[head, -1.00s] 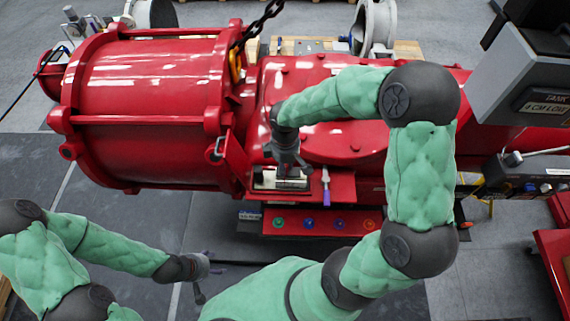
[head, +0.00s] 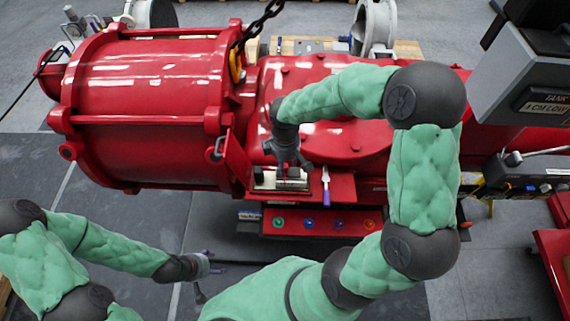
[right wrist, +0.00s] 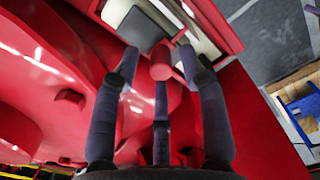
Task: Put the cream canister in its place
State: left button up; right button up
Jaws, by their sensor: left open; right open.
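A cream piece, probably the canister, lies in a small red-edged tray (head: 262,188) on the red machine's front ledge. In the right wrist view cream surfaces (right wrist: 203,42) show inside the red-walled recess, partly covered by a dark grey block (right wrist: 145,28); the canister's full outline cannot be made out. My right gripper (head: 287,162) is open just above the tray. In its wrist view the fingers (right wrist: 160,80) are spread, with a red cylindrical knob (right wrist: 160,60) between their tips; I cannot tell whether they touch it. My left gripper (head: 203,280) is open and empty, low at the left.
A purple-handled tool (head: 326,187) lies right of the tray. Below it is a red panel (head: 320,232) with several coloured rings. The large red cylinder (head: 145,110) fills the left, a chain (head: 262,22) hangs above, and a grey box (head: 520,90) stands at the right.

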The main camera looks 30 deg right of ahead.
notch_tip(320, 180, up, 11)
dwell(0.4)
jog(key=shift+f, duration=0.1)
